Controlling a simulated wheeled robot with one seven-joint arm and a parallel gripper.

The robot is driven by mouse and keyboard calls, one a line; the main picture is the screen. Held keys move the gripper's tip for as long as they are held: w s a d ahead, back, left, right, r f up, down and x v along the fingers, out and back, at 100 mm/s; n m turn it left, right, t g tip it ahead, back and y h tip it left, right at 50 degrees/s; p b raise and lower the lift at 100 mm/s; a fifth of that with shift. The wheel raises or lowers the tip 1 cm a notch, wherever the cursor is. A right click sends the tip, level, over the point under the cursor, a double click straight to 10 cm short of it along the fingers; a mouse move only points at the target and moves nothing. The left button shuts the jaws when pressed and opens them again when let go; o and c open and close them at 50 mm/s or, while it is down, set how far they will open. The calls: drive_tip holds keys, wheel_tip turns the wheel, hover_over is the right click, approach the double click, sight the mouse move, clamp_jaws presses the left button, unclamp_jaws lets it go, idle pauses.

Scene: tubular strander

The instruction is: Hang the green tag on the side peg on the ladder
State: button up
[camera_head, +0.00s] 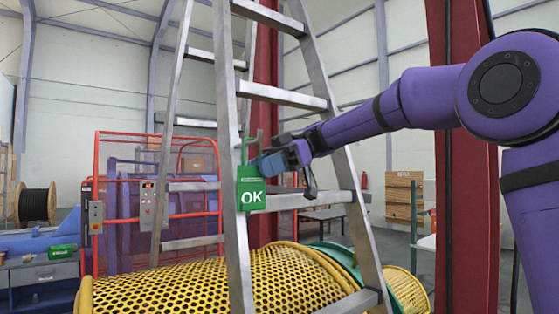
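The green tag (251,190) with white "OK" lettering and a hook-like loop at its top is upright at the left rail of the ladder (233,130). My gripper (264,163) is at the tag's upper right edge, close to the rail. My arm reaches in from the right, in front of the ladder's right rail. The fingers are small and partly hidden by the tag, so I cannot tell whether they grip it. I cannot make out the side peg clearly; the tag's top loop overlaps the rail area where it may be.
A yellow perforated guard (190,290) lies behind the ladder's foot. A red fence (100,235) with control boxes stands at left. Red columns (470,230) rise behind my arm. A green box (62,250) sits on a bench at far left.

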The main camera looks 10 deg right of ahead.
drive_tip(key=shift+x, duration=1.4)
clamp_jaws()
drive_tip(key=shift+r, duration=1.25)
drive_tip(key=shift+s+d, duration=0.1)
drive_tip(key=shift+s, duration=0.05)
drive_tip(key=s+d, duration=0.3)
drive_tip(key=s, duration=0.5)
drive_tip(key=shift+d, duration=0.15)
